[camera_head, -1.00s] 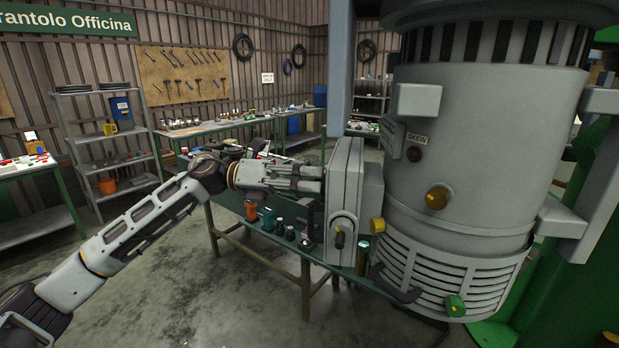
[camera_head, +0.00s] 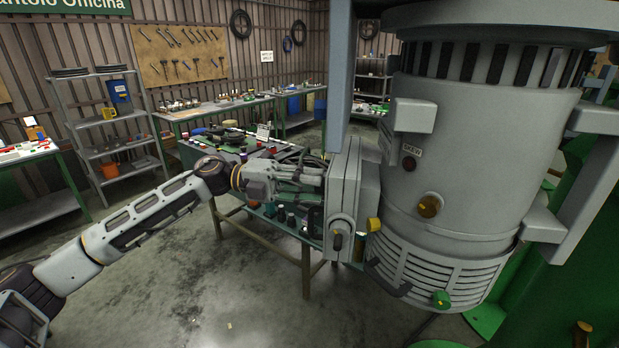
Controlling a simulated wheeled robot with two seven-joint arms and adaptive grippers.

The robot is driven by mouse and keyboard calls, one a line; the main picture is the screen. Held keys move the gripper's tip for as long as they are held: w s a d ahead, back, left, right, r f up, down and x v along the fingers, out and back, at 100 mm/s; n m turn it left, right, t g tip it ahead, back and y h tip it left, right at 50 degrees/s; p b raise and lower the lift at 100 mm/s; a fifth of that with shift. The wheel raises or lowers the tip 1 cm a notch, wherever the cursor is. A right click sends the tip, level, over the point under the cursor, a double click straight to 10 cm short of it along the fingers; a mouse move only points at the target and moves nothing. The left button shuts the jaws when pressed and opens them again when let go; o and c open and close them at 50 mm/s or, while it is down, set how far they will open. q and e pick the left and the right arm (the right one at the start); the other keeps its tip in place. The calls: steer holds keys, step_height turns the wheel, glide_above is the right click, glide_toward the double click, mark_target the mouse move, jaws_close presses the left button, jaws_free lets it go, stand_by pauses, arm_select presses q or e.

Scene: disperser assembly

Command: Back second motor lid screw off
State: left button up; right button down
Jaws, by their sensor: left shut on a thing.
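The large grey motor housing (camera_head: 458,155) stands upright at the right, with a "SKEW" label on its side. My right gripper is not in view.
A green-topped workbench (camera_head: 228,158) with several small parts and tools stands behind my left arm. The floor at the lower left is open.

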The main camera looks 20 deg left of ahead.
arm_select(q)
steer(key=shift+n+p, duration=0.35)
steer(key=shift+n, duration=0.15)
steer(key=o, duration=1)
steer(key=a, duration=1.2)
steer(key=shift+s, duration=0.45)
steer(key=shift+w, duration=0.1)
